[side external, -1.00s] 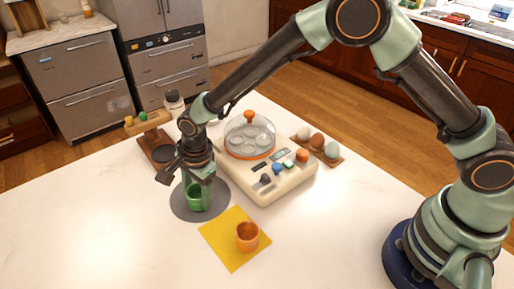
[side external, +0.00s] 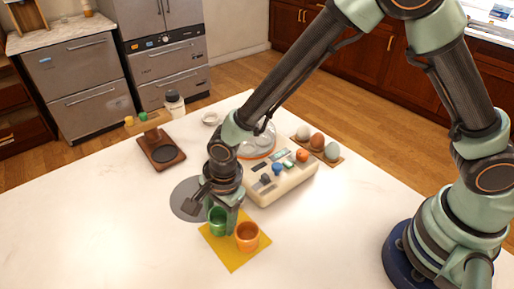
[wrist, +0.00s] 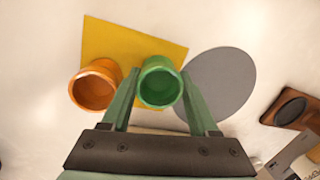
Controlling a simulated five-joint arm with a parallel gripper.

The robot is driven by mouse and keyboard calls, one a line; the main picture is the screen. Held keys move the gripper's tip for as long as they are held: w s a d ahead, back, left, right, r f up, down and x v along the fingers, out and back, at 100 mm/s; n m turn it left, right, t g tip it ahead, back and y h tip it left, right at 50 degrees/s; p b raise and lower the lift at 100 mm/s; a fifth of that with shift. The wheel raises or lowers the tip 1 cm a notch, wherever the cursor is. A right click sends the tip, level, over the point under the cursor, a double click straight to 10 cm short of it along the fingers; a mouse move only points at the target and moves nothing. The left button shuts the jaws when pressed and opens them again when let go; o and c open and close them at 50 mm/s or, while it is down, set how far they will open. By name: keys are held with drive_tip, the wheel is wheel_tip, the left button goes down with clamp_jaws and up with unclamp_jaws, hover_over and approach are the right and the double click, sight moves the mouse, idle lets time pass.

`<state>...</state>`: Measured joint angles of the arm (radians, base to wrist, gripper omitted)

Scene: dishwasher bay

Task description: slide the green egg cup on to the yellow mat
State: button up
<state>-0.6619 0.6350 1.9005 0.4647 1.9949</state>
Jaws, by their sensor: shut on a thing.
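The green egg cup (side external: 217,221) stands upright at the upper left edge of the yellow mat (side external: 232,260), at least partly over it. In the wrist view the cup (wrist: 160,83) sits between the fingers of my gripper (wrist: 158,92), which is shut on it. In the side view my gripper (side external: 226,215) comes down on the cup from above and hides part of it. The orange egg cup (side external: 247,236) stands on the yellow mat to the right of the green one, with a small gap; it also shows in the wrist view (wrist: 93,88).
A round grey mat (side external: 186,203) lies just left of the yellow mat, bare. The egg cooker (side external: 283,182) stands behind my gripper. A wooden stand (side external: 162,153) is at the back left, and a tray with several eggs (side external: 318,146) at the back right. The front counter is clear.

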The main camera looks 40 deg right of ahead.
drive_tip(key=shift+s, duration=0.1)
drive_tip(key=o, duration=1.5)
drive_tip(key=shift+r, duration=0.1)
drive_tip(key=r, duration=0.8)
drive_tip(key=s+d+r, duration=0.1)
drive_tip(key=r, duration=0.2)
drive_tip(key=shift+s+r, duration=0.1)
drive_tip(key=shift+r, duration=0.3)
drive_tip(key=shift+d, duration=0.1)
